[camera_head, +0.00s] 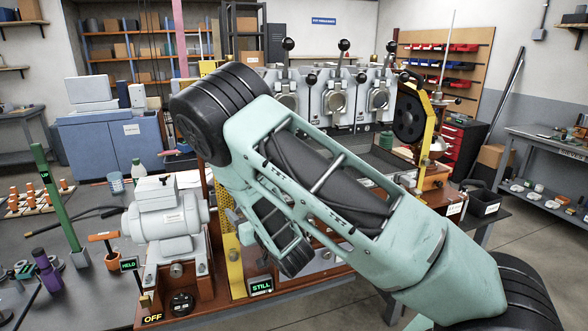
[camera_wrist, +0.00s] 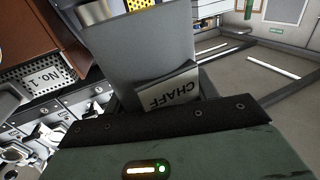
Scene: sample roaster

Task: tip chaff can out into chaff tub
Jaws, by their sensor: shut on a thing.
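The chaff can (camera_wrist: 150,42) is a plain grey sheet-like shape in the wrist view, with a white CHAFF label that reads upside down in the picture. My gripper (camera_wrist: 165,93) is shut on the can at its labelled end; its dark fingers show only partly. The can's mouth and contents are hidden. In the head view my arm covers the middle, and neither the can nor my fingertips can be made out. A black open bin (camera_head: 484,203) with a pale label stands at the right end of the bench; I cannot tell whether it is the chaff tub.
The roaster row (camera_head: 340,98) with its levers stands behind my arm. A grey motor (camera_head: 168,222) sits on the left of the bench, near a green post (camera_head: 58,205). A shelf table (camera_head: 545,150) stands at the far right, with open floor before it.

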